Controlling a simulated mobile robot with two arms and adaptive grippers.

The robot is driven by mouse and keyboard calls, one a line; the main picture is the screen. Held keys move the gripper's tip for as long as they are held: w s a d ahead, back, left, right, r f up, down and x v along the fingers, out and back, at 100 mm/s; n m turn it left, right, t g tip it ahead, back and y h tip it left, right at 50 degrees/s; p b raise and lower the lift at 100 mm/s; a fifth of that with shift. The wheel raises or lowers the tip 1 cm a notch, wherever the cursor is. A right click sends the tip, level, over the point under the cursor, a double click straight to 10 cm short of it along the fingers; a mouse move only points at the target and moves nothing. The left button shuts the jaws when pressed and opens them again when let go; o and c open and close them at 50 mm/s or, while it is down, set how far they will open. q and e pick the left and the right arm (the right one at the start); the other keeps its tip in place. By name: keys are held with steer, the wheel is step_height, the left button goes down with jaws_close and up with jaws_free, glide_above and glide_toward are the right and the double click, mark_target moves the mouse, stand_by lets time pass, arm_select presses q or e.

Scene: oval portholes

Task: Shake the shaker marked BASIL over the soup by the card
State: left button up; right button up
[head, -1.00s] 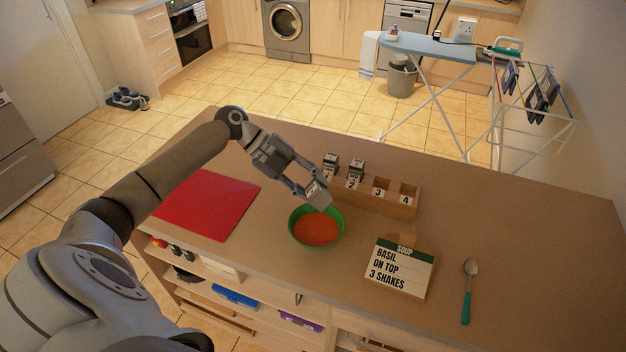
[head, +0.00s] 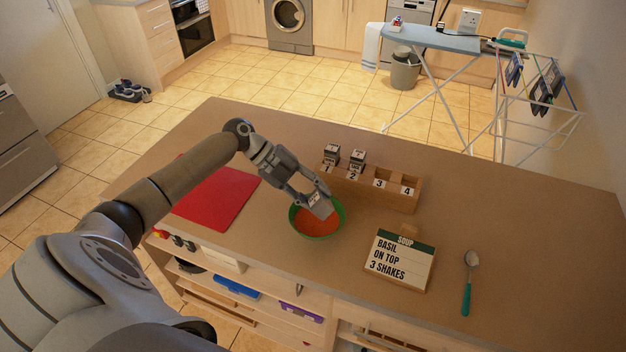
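A green bowl of orange-red soup (head: 314,224) stands on the counter. My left gripper (head: 316,199) is over the bowl, shut on a small shaker (head: 321,207) that is tilted with its grey end down toward the soup. The shaker's label is too small to read. The card (head: 400,261) stands right of the bowl and reads "SOUP, BASIL ON TOP, 3 SHAKES". A wooden rack (head: 367,189) behind the bowl has numbered slots; shakers stand in slots 1 (head: 331,156) and 2 (head: 357,161), while 3 and 4 look empty. My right gripper does not show.
A red mat (head: 216,196) lies left of the bowl. A spoon with a teal handle (head: 467,287) lies right of the card. The counter's right part is clear. An ironing board (head: 432,39) and drying rack stand beyond the counter.

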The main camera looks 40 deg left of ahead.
arm_select(q)
steer(key=r, duration=0.4)
steer(key=shift+w+a+r, duration=0.2)
steer(key=shift+w+r, duration=0.05)
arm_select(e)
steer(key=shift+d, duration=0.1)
arm_select(q)
step_height(320, 180, down, 7)
step_height(320, 180, up, 7)
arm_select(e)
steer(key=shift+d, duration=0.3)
